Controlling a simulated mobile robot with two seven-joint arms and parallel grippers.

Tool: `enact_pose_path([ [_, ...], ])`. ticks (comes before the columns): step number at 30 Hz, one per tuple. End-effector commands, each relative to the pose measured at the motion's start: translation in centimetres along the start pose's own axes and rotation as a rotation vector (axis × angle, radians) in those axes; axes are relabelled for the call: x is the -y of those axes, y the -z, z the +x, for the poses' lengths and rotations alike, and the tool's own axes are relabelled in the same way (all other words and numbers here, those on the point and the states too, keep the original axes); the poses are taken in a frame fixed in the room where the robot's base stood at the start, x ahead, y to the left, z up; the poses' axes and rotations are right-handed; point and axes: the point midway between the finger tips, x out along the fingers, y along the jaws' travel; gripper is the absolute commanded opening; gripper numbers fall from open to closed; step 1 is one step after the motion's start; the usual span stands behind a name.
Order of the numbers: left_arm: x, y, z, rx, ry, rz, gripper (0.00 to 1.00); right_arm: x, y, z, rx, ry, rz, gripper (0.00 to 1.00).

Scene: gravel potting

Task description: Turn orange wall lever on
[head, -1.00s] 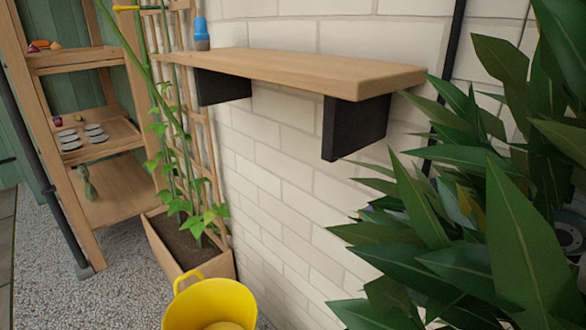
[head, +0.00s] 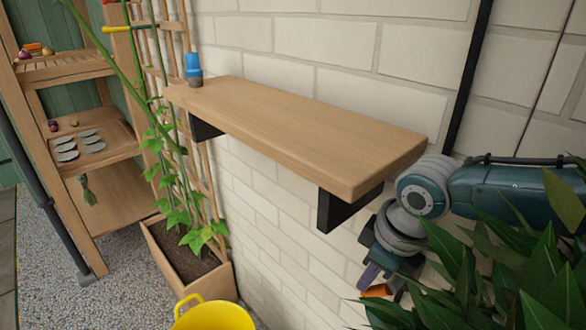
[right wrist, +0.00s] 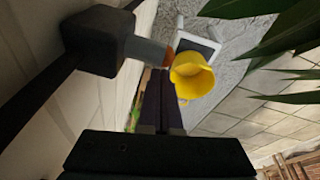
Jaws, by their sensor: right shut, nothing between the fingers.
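In the right wrist view, a dark box (right wrist: 98,40) on a black pipe carries a grey lever arm (right wrist: 148,50) with an orange tip (right wrist: 170,57). An orange piece (head: 376,291) also shows in the head view below the shelf's right end, partly hidden by leaves and my gripper. My right gripper (head: 371,276) is beside it near the wall. In the right wrist view its shut fingers (right wrist: 162,75) point toward the lever's end, with nothing between them. I cannot tell whether they touch the lever. My left gripper is not in view.
A wooden shelf (head: 300,130) juts from the white brick wall above and left of my right gripper. Leafy branches (head: 510,280) crowd the lower right. A yellow bucket (head: 208,316), a planter (head: 180,258) and a wooden rack (head: 100,170) stand on the left.

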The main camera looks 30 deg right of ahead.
Motion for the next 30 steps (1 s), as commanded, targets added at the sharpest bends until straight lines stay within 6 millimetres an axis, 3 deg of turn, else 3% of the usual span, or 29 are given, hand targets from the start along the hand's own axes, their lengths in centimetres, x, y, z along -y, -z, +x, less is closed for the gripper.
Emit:
enact_pose_path([
  [30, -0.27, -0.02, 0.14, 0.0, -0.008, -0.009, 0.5, 0.06, -0.42, 0.91, -0.008, -0.003, 0.001, 0.0],
])
